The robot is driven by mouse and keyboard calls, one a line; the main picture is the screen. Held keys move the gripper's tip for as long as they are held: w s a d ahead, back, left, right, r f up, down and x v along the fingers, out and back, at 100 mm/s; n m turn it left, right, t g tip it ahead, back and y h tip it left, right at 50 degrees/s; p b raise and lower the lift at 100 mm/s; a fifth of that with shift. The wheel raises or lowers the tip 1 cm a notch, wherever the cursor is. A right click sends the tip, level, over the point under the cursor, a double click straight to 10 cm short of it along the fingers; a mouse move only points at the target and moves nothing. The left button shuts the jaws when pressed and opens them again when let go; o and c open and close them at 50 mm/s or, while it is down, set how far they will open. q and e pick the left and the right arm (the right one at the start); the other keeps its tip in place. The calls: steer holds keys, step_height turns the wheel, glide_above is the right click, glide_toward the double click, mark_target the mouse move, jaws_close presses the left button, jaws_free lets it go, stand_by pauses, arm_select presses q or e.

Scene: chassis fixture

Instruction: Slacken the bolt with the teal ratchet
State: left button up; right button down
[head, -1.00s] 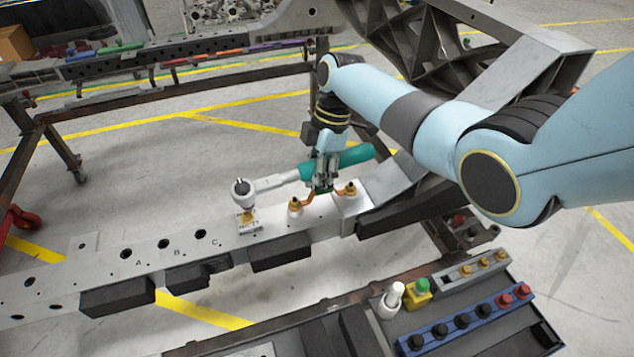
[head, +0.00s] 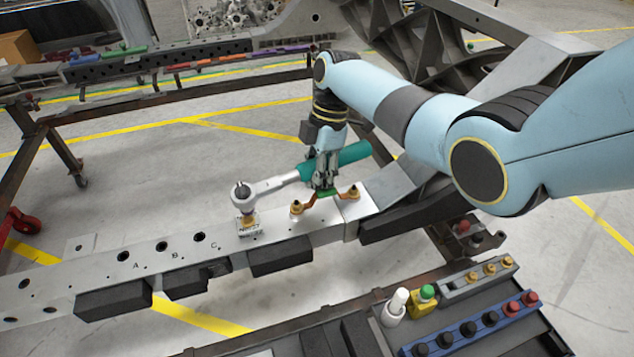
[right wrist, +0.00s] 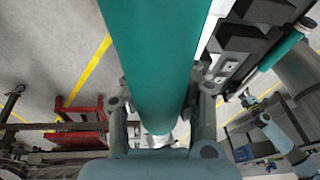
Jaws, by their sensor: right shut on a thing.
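The teal ratchet has a teal handle (head: 345,157) and a grey head (head: 242,194). The head sits over the bolt (head: 248,219), a brass-coloured piece on the metal beam beside a small label. My right gripper (head: 322,182) is shut around the handle, near where it meets the grey shaft. In the right wrist view the teal handle (right wrist: 155,60) runs between the two fingers (right wrist: 158,110). My left gripper is not in view.
The metal beam (head: 290,227) has holes marked A, B and C. A copper-coloured strap with two brass bolts (head: 296,207) lies just right of the ratchet head, below my gripper. A tray (head: 470,300) at the lower right holds a blue socket rack (head: 480,328).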

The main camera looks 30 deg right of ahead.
mark_target(311, 162)
steer(key=shift+w+b, duration=0.3)
steer(key=shift+w, duration=0.05)
steer(key=shift+n, duration=0.3)
steer(key=shift+r+p, duration=1.1)
steer(key=shift+r, duration=0.05)
steer(key=shift+r+p, duration=2.45)
steer(key=shift+r, duration=0.05)
steer(key=shift+f, duration=0.1)
